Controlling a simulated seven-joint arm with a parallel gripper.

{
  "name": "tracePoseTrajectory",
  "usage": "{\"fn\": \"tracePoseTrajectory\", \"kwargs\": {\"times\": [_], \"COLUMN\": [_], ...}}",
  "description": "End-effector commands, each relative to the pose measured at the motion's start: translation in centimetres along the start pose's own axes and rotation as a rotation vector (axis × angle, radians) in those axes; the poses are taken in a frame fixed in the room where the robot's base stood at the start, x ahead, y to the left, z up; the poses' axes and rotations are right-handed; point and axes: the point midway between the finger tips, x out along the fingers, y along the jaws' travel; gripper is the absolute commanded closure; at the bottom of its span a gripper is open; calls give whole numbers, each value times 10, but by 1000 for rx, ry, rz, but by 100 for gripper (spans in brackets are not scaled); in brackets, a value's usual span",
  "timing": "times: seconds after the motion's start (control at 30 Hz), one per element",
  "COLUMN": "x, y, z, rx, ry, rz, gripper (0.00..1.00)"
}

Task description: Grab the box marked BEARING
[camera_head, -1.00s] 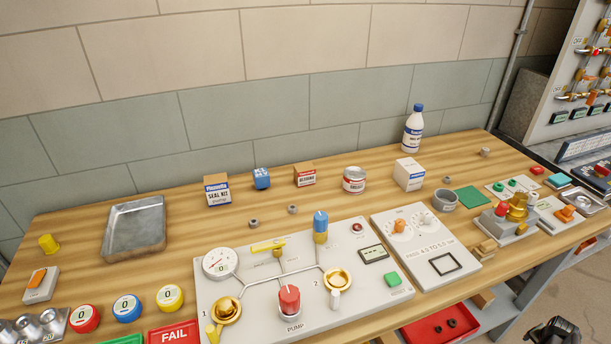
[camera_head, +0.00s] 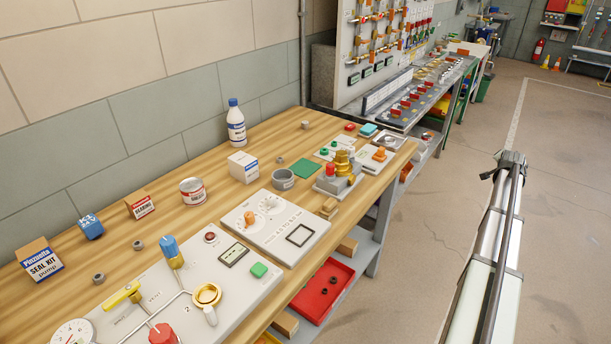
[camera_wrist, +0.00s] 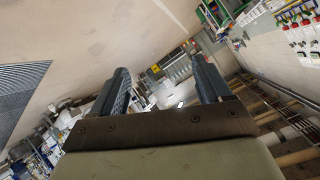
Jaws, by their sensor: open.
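The box marked BEARING (camera_head: 140,204) is a small brown cardboard box with a red and white label. It stands on the wooden bench toward the wall, left of centre in the head view. A blue box (camera_head: 91,227) is to its left and a round tin (camera_head: 192,191) to its right. My gripper (camera_wrist: 163,88) shows in the wrist view with its two dark fingers apart and nothing between them. It faces out over the room, and the box is not visible in that view. The gripper's fingers are not clear in the head view.
The pump panel (camera_head: 230,285) fills the front. A red tray (camera_head: 322,291) is on the shelf below. Open floor (camera_head: 560,190) lies to the right.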

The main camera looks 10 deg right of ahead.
Motion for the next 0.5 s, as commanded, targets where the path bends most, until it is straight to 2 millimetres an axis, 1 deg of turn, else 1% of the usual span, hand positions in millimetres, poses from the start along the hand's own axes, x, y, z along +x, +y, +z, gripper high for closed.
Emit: {"fn": "tracePoseTrajectory", "kwargs": {"times": [0.03,0.1,0.17,0.2,0.27,0.37,0.47,0.5], "x": [0,-3,-6,-8,-11,-16,-22,-25], "y": [-8,-20,-36,-50,-70,-100,-133,-147], "z": [-13,-24,-31,-31,-27,-14,5,15], "rx": [9,24,37,45,54,64,70,71], "ry": [11,20,20,14,-2,-33,-73,-91], "rz": [-7,-16,-27,-35,-44,-56,-66,-70], "gripper": [22,22,22,22,22,22,22,22]}}
